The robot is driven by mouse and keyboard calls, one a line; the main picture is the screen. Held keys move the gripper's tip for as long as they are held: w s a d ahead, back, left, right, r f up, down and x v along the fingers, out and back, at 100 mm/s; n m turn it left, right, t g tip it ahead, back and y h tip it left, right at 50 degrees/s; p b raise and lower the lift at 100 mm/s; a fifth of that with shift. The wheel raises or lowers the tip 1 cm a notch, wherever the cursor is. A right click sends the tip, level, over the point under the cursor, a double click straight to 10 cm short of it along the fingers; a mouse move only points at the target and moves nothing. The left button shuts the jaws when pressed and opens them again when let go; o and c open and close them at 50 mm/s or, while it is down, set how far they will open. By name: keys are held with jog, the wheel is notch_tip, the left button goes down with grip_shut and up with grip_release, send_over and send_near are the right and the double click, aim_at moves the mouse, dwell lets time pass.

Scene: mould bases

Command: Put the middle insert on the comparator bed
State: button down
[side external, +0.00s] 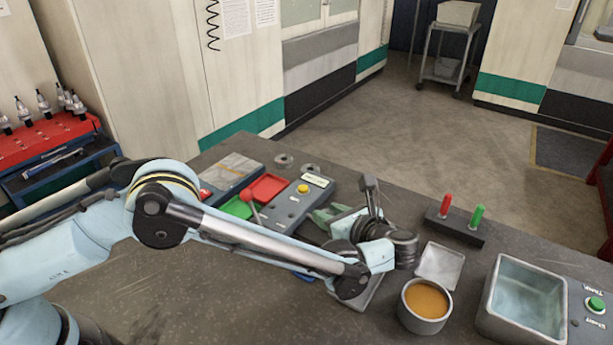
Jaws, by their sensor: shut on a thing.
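My arm comes in from the left, and its wrist end with my gripper (398,240) is low over the middle of the bench. The fingertips are hidden by the wrist, so I cannot see what lies between them. A dark upright post with a small head (370,188) stands right behind the wrist, with pale and greenish surfaces (338,213) at its foot. These may belong to the comparator, but its bed is not clearly visible. A grey plate-like part (372,293) shows below the wrist, mostly covered. I cannot make out the middle insert.
Behind my forearm are a red tray (268,187), a green tray (237,208) and a grey box with a yellow button (303,188). To the right are red and green pegs on a dark block (436,221), a square plate (440,266), an orange-filled pot (426,317) and a tank (487,317).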

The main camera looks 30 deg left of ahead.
jog(key=c, duration=0.7)
grip_release()
jog(key=v, duration=1.2)
jog(key=shift+r, duration=0.15)
